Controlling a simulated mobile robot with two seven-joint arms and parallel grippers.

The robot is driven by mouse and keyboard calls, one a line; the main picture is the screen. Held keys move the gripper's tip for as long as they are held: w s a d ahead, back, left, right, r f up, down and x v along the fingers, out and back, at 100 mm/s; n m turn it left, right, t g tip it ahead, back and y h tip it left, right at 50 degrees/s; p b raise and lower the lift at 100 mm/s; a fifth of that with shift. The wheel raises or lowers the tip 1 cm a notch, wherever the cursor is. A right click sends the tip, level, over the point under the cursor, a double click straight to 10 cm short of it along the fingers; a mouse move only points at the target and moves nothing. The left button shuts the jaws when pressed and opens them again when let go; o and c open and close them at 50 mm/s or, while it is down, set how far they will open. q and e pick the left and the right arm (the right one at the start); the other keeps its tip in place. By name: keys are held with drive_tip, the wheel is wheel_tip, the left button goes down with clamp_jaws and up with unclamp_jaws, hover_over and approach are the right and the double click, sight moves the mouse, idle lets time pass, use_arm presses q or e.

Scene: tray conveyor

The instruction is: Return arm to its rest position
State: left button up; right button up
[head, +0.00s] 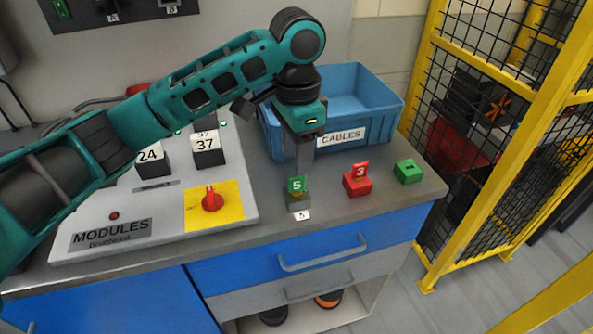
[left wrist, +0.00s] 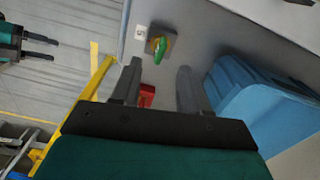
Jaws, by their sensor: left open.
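My left arm comes in from the left, and its left gripper (head: 298,168) hangs fingers-down just above a green tag marked 5 (head: 296,185). The green tag stands in a small grey block (head: 299,203) on the bench. In the left wrist view, the left gripper (left wrist: 157,78) has its dark fingers apart with nothing between them. The green tag (left wrist: 160,46) and its grey block (left wrist: 168,42) lie beyond the fingertips there. My right gripper (left wrist: 56,52) shows at the left wrist view's upper left, its two fingers apart and empty.
A blue CABLES bin (head: 373,99) stands behind the left gripper. A red block marked 3 (head: 357,183) and a green block (head: 408,172) sit to the right. The white MODULES panel (head: 165,215) with a red knob (head: 212,202) lies left. A yellow-framed mesh fence (head: 480,75) stands right.

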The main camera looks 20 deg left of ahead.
use_arm(q)
wheel_tip(320, 180, up, 6)
drive_tip(key=s+d+f+n+t+h, duration=0.1)
drive_tip(key=s+d+f+h, duration=0.15)
drive_tip(key=s+f, duration=0.4)
drive_tip(key=s+d+f+t+h, duration=0.1)
drive_tip(key=s+d+f, duration=0.25)
drive_tip(key=f, duration=0.65)
drive_tip(key=s+a+f+n+t+y, duration=0.1)
drive_tip(key=s+a+f+n+y, duration=0.15)
drive_tip(key=s+a, duration=0.4)
drive_tip(key=s+a+f+n+t+y, duration=0.1)
drive_tip(key=s+a+f+n, duration=0.3)
drive_tip(key=s+a, duration=0.3)
drive_tip(key=w+d+f+t+h, duration=0.2)
drive_tip(key=w+d+f+t, duration=0.1)
drive_tip(key=w+f+t, duration=0.3)
wheel_tip(320, 180, down, 3)
drive_tip(key=shift+w+d+r+t, duration=0.15)
drive_tip(key=shift+w+d+t, duration=0.15)
drive_tip(key=shift+w+t, duration=0.1)
